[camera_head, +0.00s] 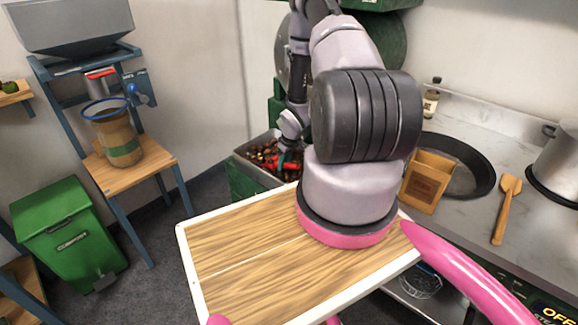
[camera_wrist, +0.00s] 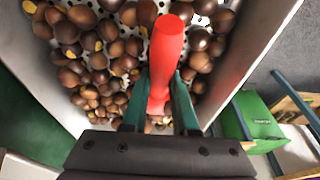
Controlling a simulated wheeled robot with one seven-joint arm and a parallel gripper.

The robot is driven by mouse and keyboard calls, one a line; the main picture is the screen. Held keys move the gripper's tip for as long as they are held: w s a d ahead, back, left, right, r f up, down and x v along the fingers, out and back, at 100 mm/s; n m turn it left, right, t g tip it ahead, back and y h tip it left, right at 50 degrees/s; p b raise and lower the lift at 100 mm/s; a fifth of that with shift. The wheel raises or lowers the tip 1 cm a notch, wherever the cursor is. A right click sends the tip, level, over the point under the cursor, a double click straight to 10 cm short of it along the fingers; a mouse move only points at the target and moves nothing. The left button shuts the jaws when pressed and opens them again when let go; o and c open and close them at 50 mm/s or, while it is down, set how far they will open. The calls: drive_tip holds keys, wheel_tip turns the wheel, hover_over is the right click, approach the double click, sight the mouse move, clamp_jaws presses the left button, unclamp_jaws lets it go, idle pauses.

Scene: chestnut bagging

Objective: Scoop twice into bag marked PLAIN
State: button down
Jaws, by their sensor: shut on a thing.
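My gripper (camera_wrist: 158,112) is shut on the red handle (camera_wrist: 166,45) of a scoop, its green fingers on either side. In the head view my gripper (camera_head: 291,155) is low over the bin of chestnuts. The scoop's bowl cannot be made out. Brown chestnuts (camera_wrist: 95,48), some with pale cuts, lie in the metal bin (camera_wrist: 262,25), whose perforated floor shows in places. A brown paper bag (camera_head: 427,180) stands upright on the counter at the right; its darker label is too small to read.
A round black pan (camera_head: 465,165) lies behind the bag, with a wooden spatula (camera_head: 505,210) and a steel pot (camera_head: 556,165) farther right. A wooden-topped board (camera_head: 245,250) is in the foreground. A green bin (camera_head: 68,235) and a stand with a basket (camera_head: 115,135) are at left.

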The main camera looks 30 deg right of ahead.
drive_tip(key=shift+w+a+f+t, duration=0.1)
drive_tip(key=shift+w+a+t, duration=0.1)
drive_tip(key=shift+w, duration=0.45)
drive_tip(key=shift+w+a+f+t, duration=0.1)
drive_tip(key=shift+w+a, duration=0.1)
drive_tip(key=shift+w, duration=0.55)
drive_tip(key=shift+r+t+y, duration=0.5)
drive_tip(key=shift+r+t, duration=0.1)
drive_tip(key=shift+t, duration=1.1)
drive_tip(key=shift+w+r+v, duration=0.15)
drive_tip(key=shift+w+v, duration=0.05)
drive_tip(key=shift+v, duration=0.85)
drive_tip(key=shift+w+r+v, duration=0.15)
drive_tip(key=shift+w+v, duration=0.05)
drive_tip(key=shift+v, duration=0.8)
drive_tip(key=shift+w+r+v, duration=0.1)
drive_tip(key=shift+w+v, duration=0.05)
drive_tip(key=shift+v, duration=0.9)
drive_tip(key=shift+a, duration=0.25)
